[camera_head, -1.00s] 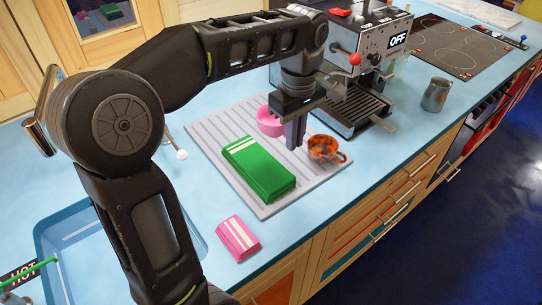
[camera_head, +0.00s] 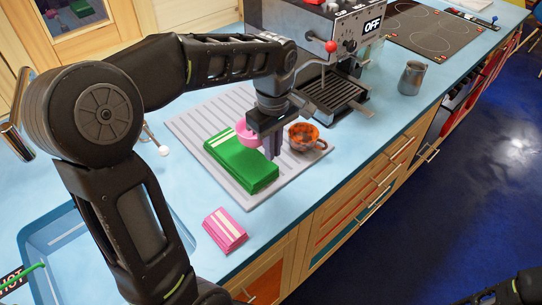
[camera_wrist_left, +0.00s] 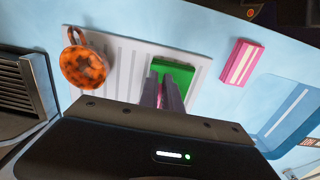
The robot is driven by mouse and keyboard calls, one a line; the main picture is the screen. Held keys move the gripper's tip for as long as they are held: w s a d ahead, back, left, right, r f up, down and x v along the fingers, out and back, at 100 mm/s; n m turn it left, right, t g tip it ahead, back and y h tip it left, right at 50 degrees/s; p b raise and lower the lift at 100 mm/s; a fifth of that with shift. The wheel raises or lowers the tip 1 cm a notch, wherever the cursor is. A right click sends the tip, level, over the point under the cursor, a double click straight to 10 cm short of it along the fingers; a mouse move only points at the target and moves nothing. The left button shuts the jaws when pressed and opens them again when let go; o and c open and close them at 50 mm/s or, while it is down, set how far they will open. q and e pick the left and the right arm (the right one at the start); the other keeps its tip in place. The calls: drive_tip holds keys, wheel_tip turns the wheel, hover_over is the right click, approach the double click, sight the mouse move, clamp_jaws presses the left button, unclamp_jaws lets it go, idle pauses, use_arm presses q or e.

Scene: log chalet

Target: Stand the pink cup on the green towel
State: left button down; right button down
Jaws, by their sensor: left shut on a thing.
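In the left wrist view, a sliver of pink shows between the fingers (camera_wrist_left: 170,92), which overlap the green towel (camera_wrist_left: 177,70). The folded green towel (camera_head: 238,166), with white stripes at one end, lies on the grey ribbed drying mat (camera_head: 190,126). I cannot tell whether the cup touches the towel. Part of my right arm shows at the bottom right; its fingers are unclear.
An orange patterned cup (camera_head: 303,138) stands on the mat close to the right of my left gripper. A pink striped folded cloth (camera_head: 225,230) lies nearer. A coffee machine (camera_head: 325,70) stands behind, a metal jug (camera_head: 411,78) to the right, a sink (camera_head: 50,240) at left.

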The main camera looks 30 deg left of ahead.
sight(272, 169)
use_arm(q)
drive_tip(key=shift+f, duration=1.85)
drive_tip(key=shift+f, duration=0.2)
drive_tip(key=c, duration=1.5)
unclamp_jaws()
drive_tip(key=shift+c, duration=0.2)
drive_tip(key=shift+r, duration=0.15)
wheel_tip(272, 169, up, 12)
drive_tip(key=shift+r+p, duration=0.1)
drive_tip(key=shift+p, duration=0.3)
drive_tip(key=shift+s+d, duration=0.1)
